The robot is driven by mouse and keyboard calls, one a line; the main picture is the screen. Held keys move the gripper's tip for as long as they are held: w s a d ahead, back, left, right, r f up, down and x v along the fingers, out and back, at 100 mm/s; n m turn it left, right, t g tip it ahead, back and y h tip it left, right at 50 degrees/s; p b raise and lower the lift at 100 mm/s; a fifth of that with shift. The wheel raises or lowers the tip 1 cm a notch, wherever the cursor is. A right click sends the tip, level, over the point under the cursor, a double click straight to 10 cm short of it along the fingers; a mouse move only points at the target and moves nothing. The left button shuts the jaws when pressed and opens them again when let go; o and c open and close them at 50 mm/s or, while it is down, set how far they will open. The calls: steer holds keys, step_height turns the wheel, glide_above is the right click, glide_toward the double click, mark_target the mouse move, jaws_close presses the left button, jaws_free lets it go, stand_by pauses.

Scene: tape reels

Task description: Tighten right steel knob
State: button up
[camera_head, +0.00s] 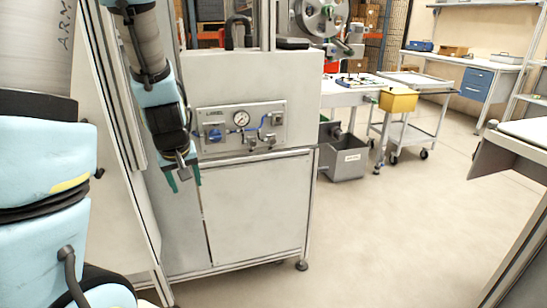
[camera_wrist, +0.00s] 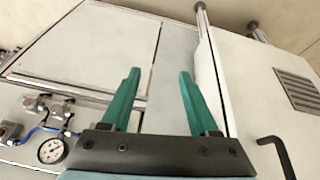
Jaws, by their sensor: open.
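The right steel knob (camera_head: 270,140) is small and sits at the lower right of the gauge panel (camera_head: 218,150) on the cabinet front. A second steel knob (camera_head: 252,144) is just left of it. In the wrist view, which is turned over, the right steel knob (camera_wrist: 34,103) shows at the left edge area, with the other knob (camera_wrist: 61,110) beside it. My gripper (camera_head: 183,178) is open and empty, with teal fingers pointing down, left of and below the panel, apart from both knobs. The open fingers (camera_wrist: 159,75) also show in the wrist view, with nothing between them.
A round gauge (camera_head: 241,118), a blue knob (camera_head: 214,135) and blue tubing share the panel. A grey bin (camera_head: 346,160) stands right of the cabinet. A cart with a yellow box (camera_head: 398,100) is farther back. The floor in front of the cabinet is clear.

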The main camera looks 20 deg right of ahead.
steer(key=w+d+f+t+b, duration=0.3)
steer(key=w+d+f+b, duration=0.2)
steer(key=d+f, duration=0.2)
steer(key=t+h+b, duration=0.1)
steer(key=t+b, duration=0.9)
glide_toward(273, 142)
steer(key=w, duration=0.5)
steer(key=w+d, duration=0.1)
steer(key=w, duration=0.1)
steer(key=shift+w+f+b, duration=0.15)
steer(key=shift+w+b, duration=0.2)
steer(key=shift+w, duration=0.05)
jaws_close()
